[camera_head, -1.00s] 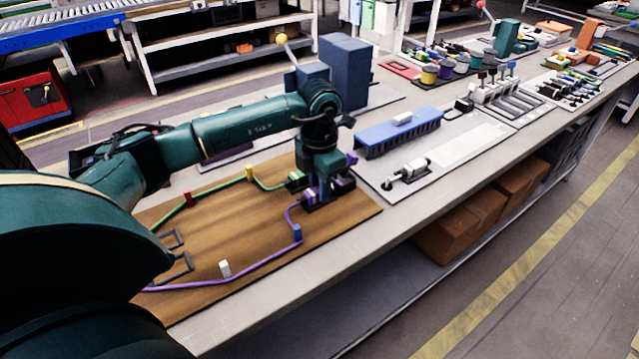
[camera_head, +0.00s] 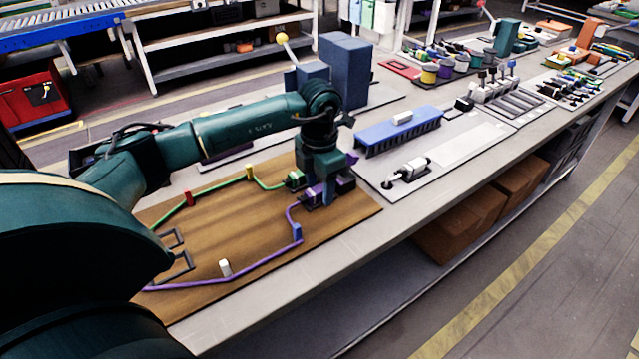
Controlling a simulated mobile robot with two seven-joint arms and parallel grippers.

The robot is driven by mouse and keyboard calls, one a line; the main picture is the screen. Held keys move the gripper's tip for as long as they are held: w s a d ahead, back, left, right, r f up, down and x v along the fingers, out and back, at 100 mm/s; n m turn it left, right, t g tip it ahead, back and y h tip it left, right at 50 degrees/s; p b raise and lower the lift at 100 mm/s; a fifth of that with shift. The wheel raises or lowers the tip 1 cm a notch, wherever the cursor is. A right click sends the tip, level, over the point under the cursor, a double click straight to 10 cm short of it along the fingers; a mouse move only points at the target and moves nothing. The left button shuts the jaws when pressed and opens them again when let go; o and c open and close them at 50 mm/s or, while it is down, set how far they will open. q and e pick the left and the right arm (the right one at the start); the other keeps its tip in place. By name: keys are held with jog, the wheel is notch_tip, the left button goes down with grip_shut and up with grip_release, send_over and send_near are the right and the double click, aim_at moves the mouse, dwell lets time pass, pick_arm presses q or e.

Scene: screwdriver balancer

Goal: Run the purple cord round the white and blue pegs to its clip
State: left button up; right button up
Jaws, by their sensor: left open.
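The purple cord (camera_head: 190,286) lies on the wooden board (camera_head: 235,218). It passes on the near side of the white peg (camera_head: 225,267) and round the near right side of the blue peg (camera_head: 297,232). It then bends up to the purple clip (camera_head: 312,198), where its end meets the clip. My left gripper (camera_head: 328,192) is open, pointing down right at the purple clip, and partly hides it. Whether it touches the clip I cannot tell. My right gripper is not in view.
A green cord (camera_head: 217,184) runs past a red peg (camera_head: 188,199) and a yellow peg (camera_head: 250,172) to a green clip (camera_head: 294,179). A blue comb-like block (camera_head: 398,130) stands right of the board. The board's near right part is clear.

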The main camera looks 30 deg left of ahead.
aim_at(319, 189)
pick_arm(q)
jog(key=shift+r, duration=0.25)
notch_tip(319, 189, up, 13)
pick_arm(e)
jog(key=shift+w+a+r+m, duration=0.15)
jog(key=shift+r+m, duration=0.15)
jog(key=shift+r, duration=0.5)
pick_arm(q)
jog(key=shift+f, duration=0.15)
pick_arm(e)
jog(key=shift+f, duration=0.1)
